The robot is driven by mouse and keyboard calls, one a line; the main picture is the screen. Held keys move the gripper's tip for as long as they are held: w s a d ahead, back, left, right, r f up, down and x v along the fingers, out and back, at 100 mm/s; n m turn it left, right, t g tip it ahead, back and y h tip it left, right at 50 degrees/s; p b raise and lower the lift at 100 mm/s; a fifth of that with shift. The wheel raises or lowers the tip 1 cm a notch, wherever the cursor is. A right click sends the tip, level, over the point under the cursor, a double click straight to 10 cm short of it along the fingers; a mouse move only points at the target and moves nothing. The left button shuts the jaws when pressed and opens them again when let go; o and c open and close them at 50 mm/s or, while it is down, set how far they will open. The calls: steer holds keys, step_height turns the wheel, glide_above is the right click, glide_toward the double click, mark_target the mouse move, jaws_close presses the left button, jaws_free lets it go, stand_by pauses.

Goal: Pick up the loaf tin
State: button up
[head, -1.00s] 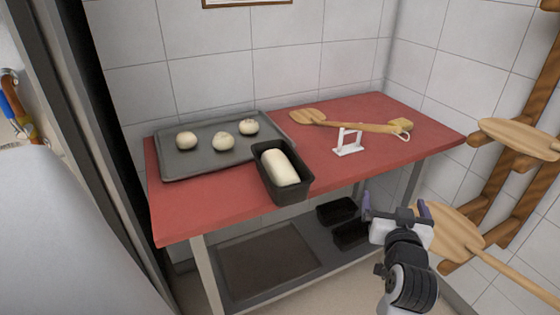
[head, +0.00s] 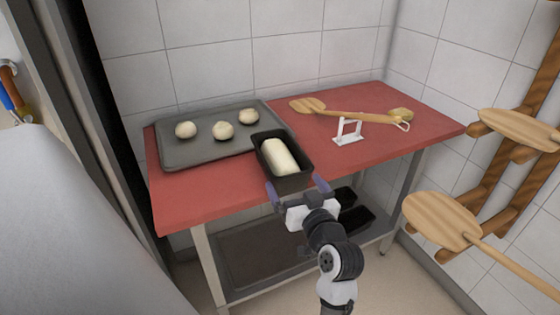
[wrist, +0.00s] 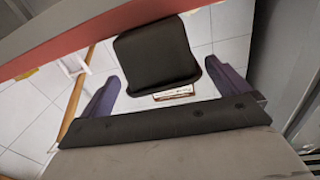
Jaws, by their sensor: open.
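The loaf tin (head: 290,183) is black and holds a pale loaf of dough (head: 280,157). It stands upright on the red tabletop near the front edge. In the wrist view the tin's dark outer end (wrist: 157,55) lies ahead, roughly between the fingers. My gripper (head: 299,191) is open, with its two purple fingers spread at the near end of the tin. The wrist view also shows the open fingers (wrist: 163,92) with nothing held. I cannot tell whether a finger touches the tin.
A grey tray (head: 175,157) with three dough balls stands left of the tin. A white stand (head: 348,131) and a wooden peel (head: 345,116) lie to the right. Dark tins (head: 352,217) sit on the lower shelf. Wooden peels (head: 440,220) hang at the right wall.

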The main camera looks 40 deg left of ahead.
mark_target(289, 171)
steer(key=p+x, duration=0.1)
steer(key=x, duration=0.5)
steer(key=shift+w+d+r, duration=0.1)
steer(key=shift+r, duration=0.15)
steer(key=c, duration=0.9)
